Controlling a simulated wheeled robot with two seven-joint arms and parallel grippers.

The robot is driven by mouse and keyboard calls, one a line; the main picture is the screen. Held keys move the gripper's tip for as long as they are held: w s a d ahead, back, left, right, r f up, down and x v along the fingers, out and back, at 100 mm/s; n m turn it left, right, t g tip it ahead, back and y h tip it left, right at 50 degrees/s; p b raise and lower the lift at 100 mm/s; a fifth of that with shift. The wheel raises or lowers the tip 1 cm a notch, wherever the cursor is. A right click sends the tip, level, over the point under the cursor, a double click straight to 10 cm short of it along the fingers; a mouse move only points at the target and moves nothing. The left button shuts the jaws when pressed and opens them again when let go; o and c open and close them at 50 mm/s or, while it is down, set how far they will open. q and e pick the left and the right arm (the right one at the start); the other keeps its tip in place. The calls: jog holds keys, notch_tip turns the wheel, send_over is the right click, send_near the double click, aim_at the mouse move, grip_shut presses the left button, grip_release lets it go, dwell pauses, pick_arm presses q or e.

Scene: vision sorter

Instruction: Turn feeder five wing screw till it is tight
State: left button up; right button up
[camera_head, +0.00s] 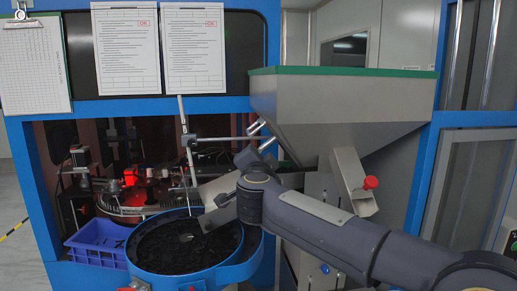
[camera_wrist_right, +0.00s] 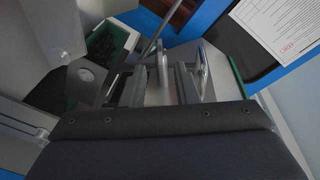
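My right arm comes in from the right in the head view, and its gripper (camera_head: 262,152) is by the metal clamp and rod (camera_head: 222,139) at the hopper's left side. In the right wrist view the two dark fingers of this gripper (camera_wrist_right: 160,84) stand apart. A pale upright metal part (camera_wrist_right: 163,66) shows between them, perhaps the wing screw; I cannot tell for sure. No contact with the fingers is clear. Feeder numbers cannot be read. My left gripper is not in view.
A grey hopper (camera_head: 335,108) with a green rim stands behind my arm. A round blue-rimmed feeder bowl (camera_head: 140,253) with dark parts sits below. A blue crate (camera_head: 84,250) stands at the left.

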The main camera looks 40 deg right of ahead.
aim_at(259, 149)
jog(key=p+x, duration=0.1)
jog(key=x, duration=0.6)
jog(key=shift+w+d, duration=0.1)
jog(key=shift+w, duration=0.15)
